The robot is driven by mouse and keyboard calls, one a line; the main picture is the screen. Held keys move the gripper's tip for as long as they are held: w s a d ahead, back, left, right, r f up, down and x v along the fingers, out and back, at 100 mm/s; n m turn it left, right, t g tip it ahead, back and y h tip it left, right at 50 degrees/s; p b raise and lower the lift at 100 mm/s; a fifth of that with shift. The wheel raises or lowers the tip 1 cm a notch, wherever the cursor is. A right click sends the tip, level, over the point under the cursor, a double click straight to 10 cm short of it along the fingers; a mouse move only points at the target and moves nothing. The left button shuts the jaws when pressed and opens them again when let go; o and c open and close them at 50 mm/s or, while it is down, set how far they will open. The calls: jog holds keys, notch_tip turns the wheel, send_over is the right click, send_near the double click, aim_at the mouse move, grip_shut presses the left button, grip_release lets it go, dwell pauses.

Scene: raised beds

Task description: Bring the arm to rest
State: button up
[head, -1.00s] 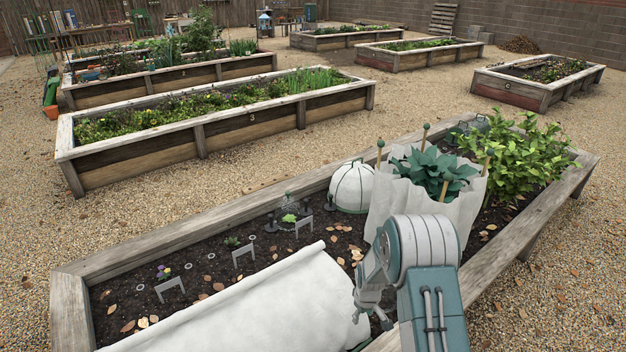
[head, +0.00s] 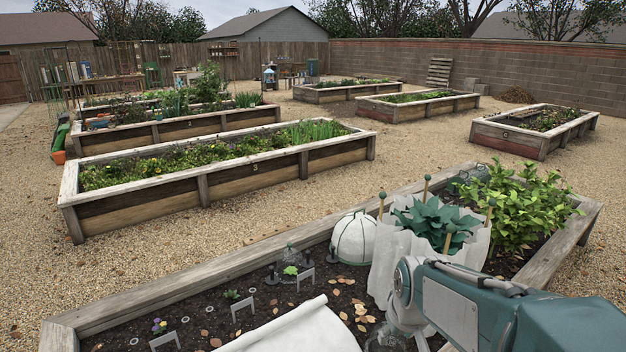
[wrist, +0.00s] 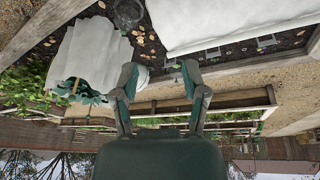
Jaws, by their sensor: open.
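My gripper (wrist: 159,70) is open in the wrist view. Its two fingers stand well apart with nothing held between them. That view is upside down, with the sky at the bottom. In the head view my arm (head: 480,305) reaches in from the lower right, bent at a large pale joint over the near raised bed (head: 190,278). My gripper's fingers cannot be made out in the head view.
The near bed holds a fleece-wrapped leafy plant (head: 388,262) with stakes, a white dome (head: 353,240), a white sheet (head: 305,333) and a leafy bush (head: 520,205). A clear glass-like cover (wrist: 128,14) shows in the wrist view.

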jog(key=s+r+m+t, duration=0.1)
jog(key=s+r, duration=0.2)
jog(key=s, duration=0.5)
jog(key=s+r+m, duration=0.1)
jog(key=s+r, duration=0.2)
jog(key=s, duration=0.5)
jog(key=shift+s+t, duration=0.4)
